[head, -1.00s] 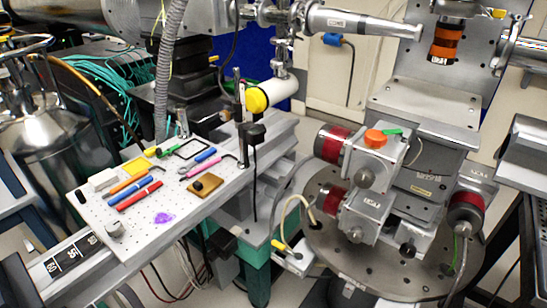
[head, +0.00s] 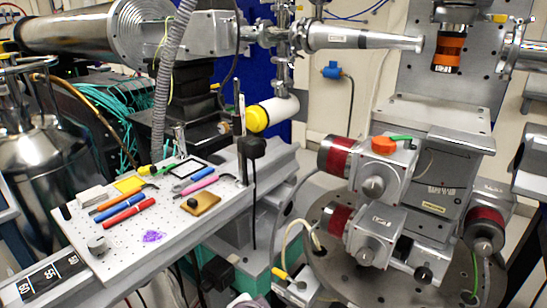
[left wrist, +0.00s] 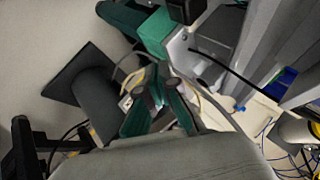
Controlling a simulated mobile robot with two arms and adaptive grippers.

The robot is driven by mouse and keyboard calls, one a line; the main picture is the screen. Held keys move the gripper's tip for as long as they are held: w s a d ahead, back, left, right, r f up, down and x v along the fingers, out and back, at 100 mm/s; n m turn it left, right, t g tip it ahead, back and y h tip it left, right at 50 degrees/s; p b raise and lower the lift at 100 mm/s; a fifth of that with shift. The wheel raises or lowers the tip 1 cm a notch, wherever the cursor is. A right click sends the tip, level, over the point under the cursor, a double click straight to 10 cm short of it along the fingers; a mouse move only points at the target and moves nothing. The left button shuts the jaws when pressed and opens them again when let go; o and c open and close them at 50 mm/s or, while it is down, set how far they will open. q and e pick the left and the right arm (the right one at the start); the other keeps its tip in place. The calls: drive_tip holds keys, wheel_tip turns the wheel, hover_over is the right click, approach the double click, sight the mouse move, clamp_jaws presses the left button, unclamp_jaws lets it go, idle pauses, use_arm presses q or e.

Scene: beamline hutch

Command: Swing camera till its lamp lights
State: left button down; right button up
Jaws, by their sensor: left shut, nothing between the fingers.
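A white cylinder with a yellow end cap (head: 274,112), which may be the camera, hangs beside a thin upright post behind the perforated plate in the head view. Its yellow end points left and toward me. I cannot make out a lit lamp on it. A white and yellow round part (left wrist: 297,130) shows at the right edge of the left wrist view; I cannot tell if it is the same thing. My left gripper (left wrist: 152,92) is shut and empty, with the round part well off to its right. Neither gripper shows in the head view.
A perforated plate (head: 117,243) holds pens, pads and small parts. A black box (head: 252,147) sits on the post. A grey conical tube (head: 360,36) runs above, right of the cylinder. A motor stage stands on a round plate (head: 335,272) at right.

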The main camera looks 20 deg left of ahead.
use_arm(q)
drive_tip(key=w+d+r+m+t+y, duration=0.2)
drive_tip(key=w+r+t, duration=0.1)
drive_tip(key=w+r, duration=0.65)
drive_tip(key=m+t+y, duration=0.2)
drive_tip(key=t+y, duration=0.1)
drive_tip(key=y, duration=0.2)
approach(254, 146)
drive_tip(key=w+d+f, duration=0.2)
drive_tip(key=d+f, duration=0.1)
drive_tip(key=d, duration=0.1)
drive_tip(key=x, duration=1)
drive_tip(key=shift+w+r+b, duration=0.15)
drive_tip(key=shift+w+b, duration=0.05)
drive_tip(key=shift+b, duration=0.2)
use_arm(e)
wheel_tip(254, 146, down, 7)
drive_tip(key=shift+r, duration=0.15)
use_arm(q)
drive_tip(key=shift+a+t, duration=0.25)
drive_tip(key=shift+t, duration=0.05)
